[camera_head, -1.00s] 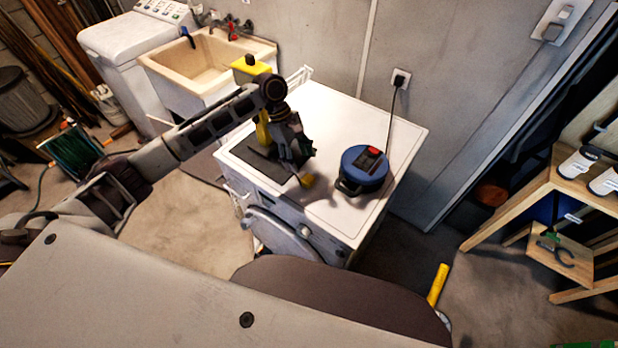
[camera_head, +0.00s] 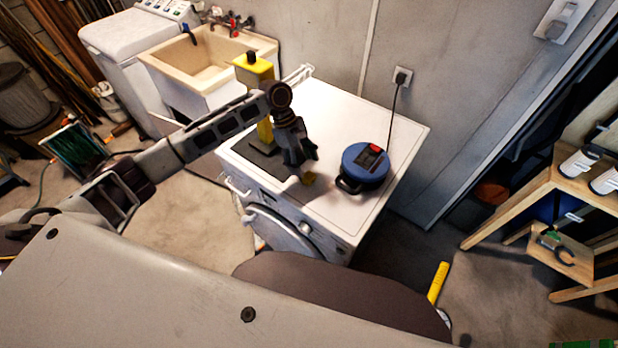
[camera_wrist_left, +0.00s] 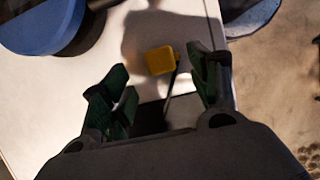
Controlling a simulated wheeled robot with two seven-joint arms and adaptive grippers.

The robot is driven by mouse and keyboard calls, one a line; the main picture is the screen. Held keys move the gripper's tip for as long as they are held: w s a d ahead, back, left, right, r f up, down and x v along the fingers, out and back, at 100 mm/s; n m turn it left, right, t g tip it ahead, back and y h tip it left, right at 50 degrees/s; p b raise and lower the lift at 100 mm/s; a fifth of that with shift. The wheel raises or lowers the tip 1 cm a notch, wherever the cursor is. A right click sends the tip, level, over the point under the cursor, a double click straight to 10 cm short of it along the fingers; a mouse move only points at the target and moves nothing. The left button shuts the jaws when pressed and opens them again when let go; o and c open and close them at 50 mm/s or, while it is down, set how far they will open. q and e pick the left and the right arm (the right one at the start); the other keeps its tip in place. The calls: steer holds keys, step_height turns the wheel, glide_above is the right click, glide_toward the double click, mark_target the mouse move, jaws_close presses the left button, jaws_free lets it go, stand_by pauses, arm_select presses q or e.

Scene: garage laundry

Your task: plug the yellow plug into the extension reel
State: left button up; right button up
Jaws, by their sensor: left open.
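The yellow plug (camera_head: 307,179) is on the white machine top, near its front edge. The left wrist view shows the plug (camera_wrist_left: 160,60) beyond and between my left fingertips, with a dark cord running from it toward the gripper. My left gripper (camera_head: 305,160) is open and points down at the plug. In the left wrist view its green-padded fingers (camera_wrist_left: 165,88) stand apart, with nothing held between them. The blue extension reel (camera_head: 358,158) lies on the same top, right of the gripper, and its edge also shows in the left wrist view (camera_wrist_left: 35,30). My right gripper is not in view.
A yellow bottle-like container (camera_head: 254,70) stands behind my left arm, by a dark mat (camera_head: 262,158). A black cord runs from the reel to the wall socket (camera_head: 402,77). The white top (camera_head: 340,108) is clear behind the reel. A sink (camera_head: 207,62) stands at the back left.

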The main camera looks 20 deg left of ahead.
mark_target(308, 175)
arm_select(q)
steer(key=shift+x, duration=2.5)
steer(key=c, duration=1)
